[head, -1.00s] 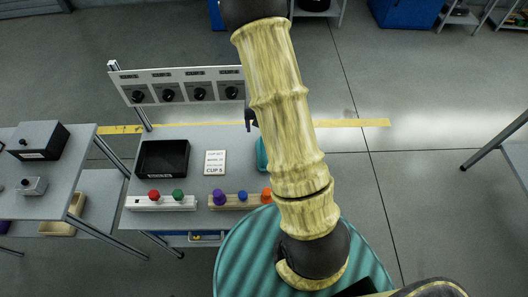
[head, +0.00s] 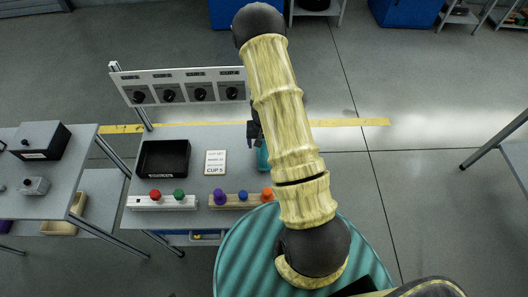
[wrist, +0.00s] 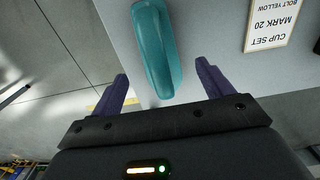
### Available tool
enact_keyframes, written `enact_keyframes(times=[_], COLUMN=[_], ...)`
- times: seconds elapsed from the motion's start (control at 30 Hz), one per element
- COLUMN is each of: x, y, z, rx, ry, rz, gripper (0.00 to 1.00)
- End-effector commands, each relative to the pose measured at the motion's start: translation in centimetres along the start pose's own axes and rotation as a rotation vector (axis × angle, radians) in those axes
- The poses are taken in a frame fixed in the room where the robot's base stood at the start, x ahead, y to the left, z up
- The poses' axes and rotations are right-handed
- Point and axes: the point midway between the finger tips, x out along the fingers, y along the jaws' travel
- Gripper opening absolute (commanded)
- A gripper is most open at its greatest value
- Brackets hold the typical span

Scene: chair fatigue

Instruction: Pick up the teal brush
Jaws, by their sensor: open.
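The teal brush (wrist: 158,50) lies on the grey table in the wrist view, long and rounded, with its near end between the lines of my two fingers. In the head view only a small part of the brush (head: 263,157) shows beside my arm; the rest is hidden. My gripper (wrist: 167,92) is open and empty, its purple fingers apart on either side of the brush's near end. In the head view my gripper (head: 254,134) is dark and partly hidden by my arm, at the table's far right part. I cannot tell its height above the brush.
A black tray (head: 163,158), a white card (head: 215,162) and two racks with coloured knobs, one white (head: 162,203) and one wooden (head: 240,201), are on the table. A panel with several black dials (head: 183,87) stands behind. A second table (head: 75,170) is at left.

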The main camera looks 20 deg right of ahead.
Motion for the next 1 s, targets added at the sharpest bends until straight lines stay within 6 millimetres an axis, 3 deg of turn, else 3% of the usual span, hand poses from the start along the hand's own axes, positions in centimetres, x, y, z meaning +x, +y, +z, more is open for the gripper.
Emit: enact_keyframes(times=[0.17,0.53,1.0], x=[0.8,4.8,5.2], y=[0.1,0.2,0.1], z=[-0.1,-0.5,-0.5], rx=[0.000,0.001,0.000], ry=[-0.002,-0.002,0.000], rz=[0.001,0.000,0.000], gripper=[0.79,0.79,0.79])
